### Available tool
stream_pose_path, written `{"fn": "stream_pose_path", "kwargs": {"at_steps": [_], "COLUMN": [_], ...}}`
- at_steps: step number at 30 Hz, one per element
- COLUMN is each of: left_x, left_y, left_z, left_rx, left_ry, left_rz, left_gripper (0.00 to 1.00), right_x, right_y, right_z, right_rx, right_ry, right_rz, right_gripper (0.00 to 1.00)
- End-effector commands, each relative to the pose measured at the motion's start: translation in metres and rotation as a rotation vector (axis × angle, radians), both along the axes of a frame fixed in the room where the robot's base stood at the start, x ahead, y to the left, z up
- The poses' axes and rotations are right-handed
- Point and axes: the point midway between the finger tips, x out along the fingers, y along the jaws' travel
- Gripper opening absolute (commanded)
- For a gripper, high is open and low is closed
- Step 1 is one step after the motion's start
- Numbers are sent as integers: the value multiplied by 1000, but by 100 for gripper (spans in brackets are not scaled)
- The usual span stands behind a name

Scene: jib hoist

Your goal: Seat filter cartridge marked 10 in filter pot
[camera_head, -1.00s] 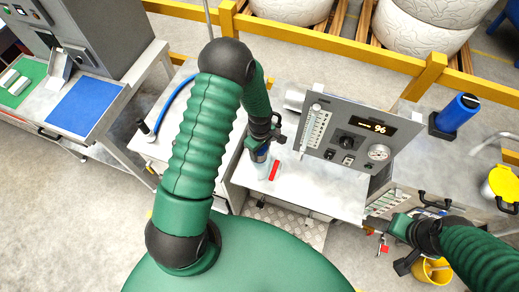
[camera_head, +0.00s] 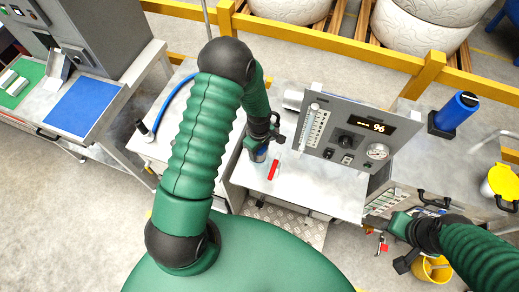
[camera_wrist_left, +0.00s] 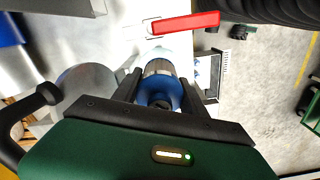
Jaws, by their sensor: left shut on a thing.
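My left gripper (camera_head: 268,135) is shut on a blue filter cartridge (camera_wrist_left: 160,88) with a grey band, held over the bench. In the head view the cartridge (camera_head: 259,156) shows only as a short blue piece below the fingers. A pale, bluish clear pot (camera_wrist_left: 177,46) is in line with the cartridge's far end in the wrist view. Whether the cartridge touches its bottom is hidden. No number 10 can be read. My right gripper (camera_head: 392,224) is at the lower right, by the bench's drawer side; its jaw opening is unclear.
A red handle (camera_head: 274,170) lies close beside the pot. A grey gauge panel (camera_head: 345,136) reading 96 stands to the right. A blue cylinder (camera_head: 458,112) stands in a dark holder farther right. A yellow bucket (camera_head: 432,269) is on the floor.

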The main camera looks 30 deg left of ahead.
Motion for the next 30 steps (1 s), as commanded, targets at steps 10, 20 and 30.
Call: {"fn": "stream_pose_path", "kwargs": {"at_steps": [10, 20, 30], "left_x": [-2, -3, -2], "left_y": [-1, -1, -1], "left_z": [0, -12, -24], "left_rx": [0, 0, 0], "left_ry": [1, 1, 1], "left_rz": [0, -1, 0], "left_gripper": [9, 9, 9], "right_x": [0, 0, 0], "right_y": [0, 0, 0], "right_z": [0, -9, -18], "right_rx": [0, 0, 0], "right_ry": [0, 0, 0], "right_rz": [0, 0, 0], "right_gripper": [36, 36, 36]}}
